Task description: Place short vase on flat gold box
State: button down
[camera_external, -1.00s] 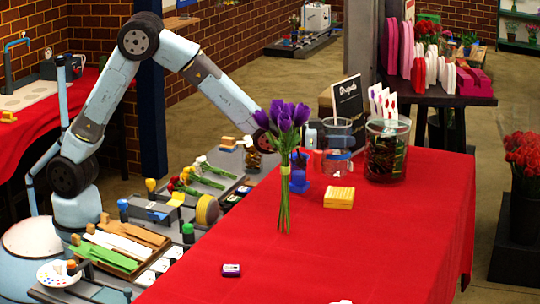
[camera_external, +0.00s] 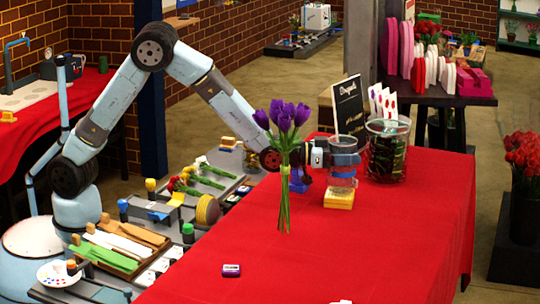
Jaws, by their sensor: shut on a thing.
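The short vase (camera_external: 342,182) is a clear glass cylinder, upright near the middle of the red table. My gripper (camera_external: 344,160) comes in from the left, and its blue fingers are shut around the vase's side. The flat gold box (camera_external: 339,200) lies on the red cloth directly below the vase in the picture. The vase's base overlaps the box's top, so only the box's front and part of its top show. I cannot tell whether the base touches the box or hangs just above it.
A bunch of purple tulips (camera_external: 284,118) stands upright left of the vase, in front of my arm. A larger glass jar (camera_external: 387,150) with dark contents is close on the right. A black sign (camera_external: 348,108) stands behind. The front of the red table (camera_external: 345,255) is mostly clear.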

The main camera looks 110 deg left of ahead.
grip_release()
jog(key=s+d+r+m+g+h, duration=0.1)
jog(key=s+d+r+g+h, duration=0.15)
jog(key=s+d, duration=0.55)
jog(key=s+d+r+g+h, duration=0.1)
jog(key=s+d+r, duration=0.35)
jog(key=s, duration=0.65)
jog(key=s+d+r+m+g+h, duration=0.1)
jog(key=s+d+r+g+h, duration=0.15)
jog(key=s+d, duration=0.55)
jog(key=s+d+g, duration=0.1)
jog(key=s+d, duration=0.1)
jog(key=s, duration=0.7)
jog(key=s+d+m+g, duration=0.1)
jog(key=s+d+g, duration=0.1)
jog(key=s, duration=0.7)
jog(key=s+d+m+g, duration=0.1)
jog(key=s+g, duration=0.1)
jog(key=s, duration=0.7)
jog(key=shift+s+d+h, duration=0.35)
jog(key=shift+d+h, duration=0.05)
